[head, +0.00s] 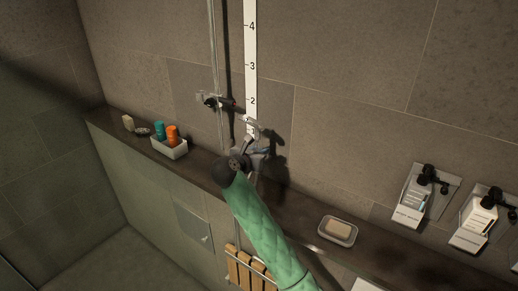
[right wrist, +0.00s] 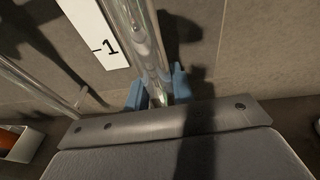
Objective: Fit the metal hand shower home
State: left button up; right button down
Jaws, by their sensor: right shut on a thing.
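The shiny metal hand shower (right wrist: 148,40) stands between the two blue fingers of my right gripper (right wrist: 158,90) in the right wrist view. The gripper is shut on its handle. In the head view my right gripper (head: 256,151) is just above the ledge by the wall, and the hand shower (head: 249,130) rises from it, small and partly unclear. A holder (head: 212,101) with a dark knob sits on the vertical rail (head: 213,50), up and left of the gripper, apart from the hand shower. My left gripper is not in view.
A white numbered strip (head: 250,50) runs up the wall behind the hand shower. On the ledge (head: 300,215) are a white tray (head: 172,150) with orange and teal bottles at left and a soap dish (head: 337,231) at right. Two dispensers stand farther right.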

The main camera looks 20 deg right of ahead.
jog(key=shift+f+b, duration=0.3)
jog(key=shift+b, duration=0.15)
dwell(0.7)
jog(key=c, duration=1.1)
grip_release()
